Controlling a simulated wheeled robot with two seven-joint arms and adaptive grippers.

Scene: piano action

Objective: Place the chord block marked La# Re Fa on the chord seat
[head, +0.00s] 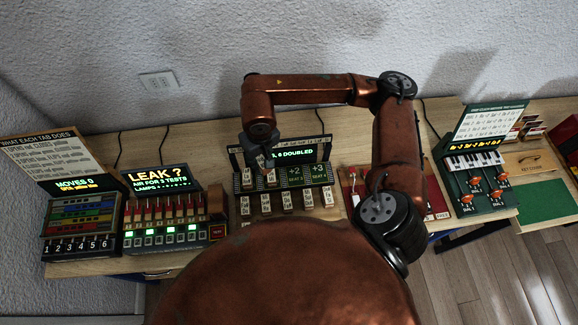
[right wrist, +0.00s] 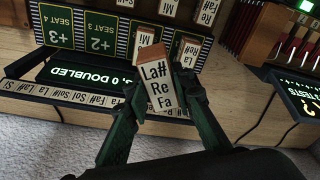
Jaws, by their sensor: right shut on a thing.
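My right gripper (right wrist: 160,98) is shut on the chord block marked La# Re Fa (right wrist: 157,80), a small tan block with a white face. The block is between the two dark green fingers, its lettering facing the wrist camera. In the head view my right gripper (head: 266,168) is over the left part of the chord board. The green seat panels +2, seat 3 (right wrist: 101,32), and +3, seat 4 (right wrist: 57,25), are bare. Another tan block (right wrist: 190,50) stands just beyond the held one. I cannot tell whether the held block touches a seat. My left gripper is out of view.
A row of chord blocks (head: 308,199) stands along the board's front. A display (head: 293,153) reading "DOUBLED" rises behind the seats. A lamp tester (head: 165,232) with red keys is to the left. A red tray (head: 438,207) and a small keyboard unit (head: 474,163) are to the right.

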